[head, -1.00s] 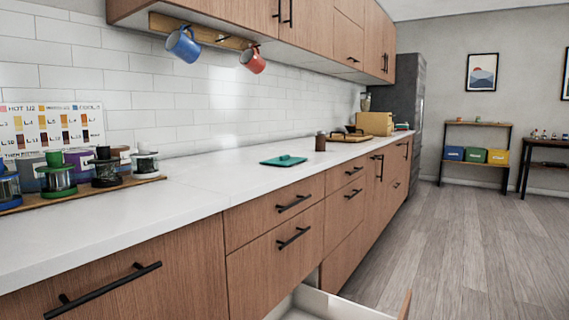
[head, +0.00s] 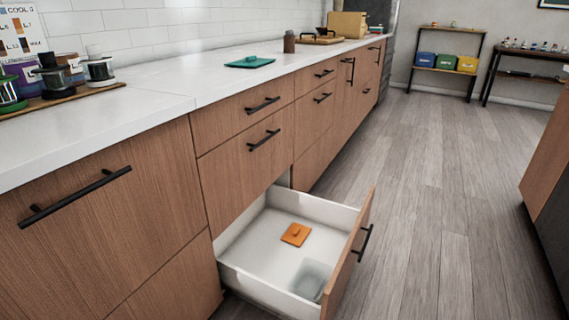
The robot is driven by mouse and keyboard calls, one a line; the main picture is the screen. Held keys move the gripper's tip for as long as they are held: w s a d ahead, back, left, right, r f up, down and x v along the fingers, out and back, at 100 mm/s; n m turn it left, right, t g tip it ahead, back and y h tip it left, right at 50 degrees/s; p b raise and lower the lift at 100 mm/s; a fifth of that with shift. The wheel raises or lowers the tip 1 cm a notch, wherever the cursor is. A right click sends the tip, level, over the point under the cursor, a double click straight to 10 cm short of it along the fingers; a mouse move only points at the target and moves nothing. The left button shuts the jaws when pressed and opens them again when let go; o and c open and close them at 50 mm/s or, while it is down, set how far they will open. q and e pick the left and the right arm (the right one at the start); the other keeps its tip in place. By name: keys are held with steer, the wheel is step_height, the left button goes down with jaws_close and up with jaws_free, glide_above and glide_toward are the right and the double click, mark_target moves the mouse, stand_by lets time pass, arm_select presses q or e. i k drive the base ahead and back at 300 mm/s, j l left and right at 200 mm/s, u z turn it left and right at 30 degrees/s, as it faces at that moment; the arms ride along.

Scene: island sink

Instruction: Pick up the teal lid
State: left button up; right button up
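The teal lid (head: 250,62) is a flat square with a small raised handle on top. It lies on the white countertop (head: 160,97), near the front edge, in the middle distance of the head view. Nothing covers it. Neither of my grippers shows in the head view.
A low drawer (head: 240,262) stands open into the aisle, holding an orange lid (head: 296,234) and a translucent container (head: 311,279). A brown jar (head: 289,42) stands beyond the teal lid. Spools (head: 98,70) stand at the left. The wooden floor (head: 430,180) at right is clear.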

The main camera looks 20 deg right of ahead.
mark_target(250, 62)
steer(key=l+u, duration=0.5)
steer(key=l, duration=0.5)
steer(key=i+l+u, duration=0.25)
steer(key=l, duration=0.35)
steer(key=l+u, duration=0.25)
steer(key=l, duration=0.35)
steer(key=l+u, duration=0.3)
steer(key=l, duration=0.3)
steer(key=k+l+u, duration=0.1)
steer(key=l+u, duration=0.15)
steer(key=l, duration=0.4)
steer(key=k+l+u, duration=0.1)
steer(key=l+u, duration=0.15)
steer(key=l, duration=0.35)
steer(key=k+l+u, duration=0.25)
steer(key=l, duration=0.35)
steer(key=k+l+u, duration=0.15)
steer(key=l+u, duration=0.15)
steer(key=l, duration=0.3)
steer(key=k+l+u, duration=0.25)
steer(key=l, duration=0.35)
steer(key=k+l+u, duration=0.3)
steer(key=l, duration=0.25)
steer(key=k+l+u, duration=0.25)
steer(key=l, duration=0.25)
steer(key=k+l+u, duration=0.3)
steer(key=l, duration=0.1)
